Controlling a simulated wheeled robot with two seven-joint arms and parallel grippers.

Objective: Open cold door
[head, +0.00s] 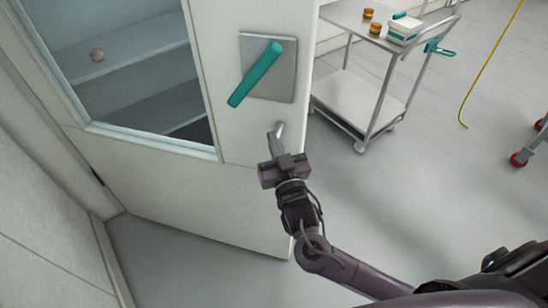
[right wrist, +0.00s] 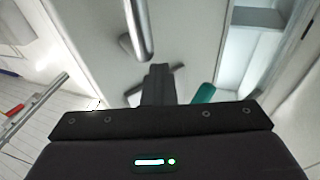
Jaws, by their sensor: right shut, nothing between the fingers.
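The white door (head: 180,190) has a window with pale shelves behind it. It stands at an angle to the pale wall on the left, and floor shows past its right edge. A teal handle (head: 256,74) slants across a metal plate (head: 285,80) on the door; it also shows in the right wrist view (right wrist: 203,95). My left gripper is out of view.
A metal cart (head: 350,100) with small orange-brown tubs and a white box stands right of the door. The grey floor between is clear.

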